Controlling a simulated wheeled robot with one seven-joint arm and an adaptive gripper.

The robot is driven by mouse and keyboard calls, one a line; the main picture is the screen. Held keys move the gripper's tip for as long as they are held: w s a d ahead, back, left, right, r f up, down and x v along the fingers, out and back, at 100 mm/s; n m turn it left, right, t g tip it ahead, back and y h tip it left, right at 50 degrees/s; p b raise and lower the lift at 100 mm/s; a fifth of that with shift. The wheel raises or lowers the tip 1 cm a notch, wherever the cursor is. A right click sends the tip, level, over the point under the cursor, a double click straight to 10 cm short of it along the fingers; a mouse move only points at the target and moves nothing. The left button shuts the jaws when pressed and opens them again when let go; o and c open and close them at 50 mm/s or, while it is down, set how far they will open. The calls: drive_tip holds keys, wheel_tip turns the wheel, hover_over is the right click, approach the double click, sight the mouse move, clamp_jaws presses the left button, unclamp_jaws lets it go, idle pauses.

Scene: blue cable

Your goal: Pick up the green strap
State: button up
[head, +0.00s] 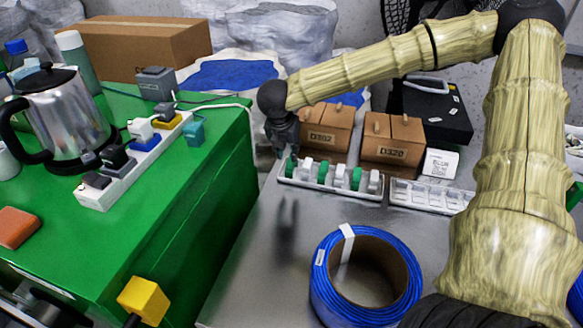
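A white tray (330,189) on the grey metal table holds a row of green and white pieces. The green pieces, likely straps, are a left one (291,166), a middle one (322,172) and a right one (356,179). My gripper (281,152) is dark and points down over the left end of the tray, very close to the left green piece. I cannot tell whether it touches that piece. The fingers are small and dark, so their opening is unclear.
A second white tray (430,199) lies to the right. Brown boxes (326,125) stand behind the trays. A blue cable coil (322,292) lies in front. A green workbench (190,190) with a steel kettle (62,115) and a power strip (105,192) is at left.

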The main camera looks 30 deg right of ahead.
sight(292, 163)
drive_tip(key=x, duration=0.5)
drive_tip(key=shift+w+d+x, duration=0.1)
drive_tip(key=shift+w+x, duration=0.05)
drive_tip(key=shift+x, duration=1.1)
drive_tip(key=shift+w+d+x, duration=0.1)
drive_tip(key=shift+x, duration=1.15)
drive_tip(key=shift+r, duration=0.2)
drive_tip(key=c, duration=0.4)
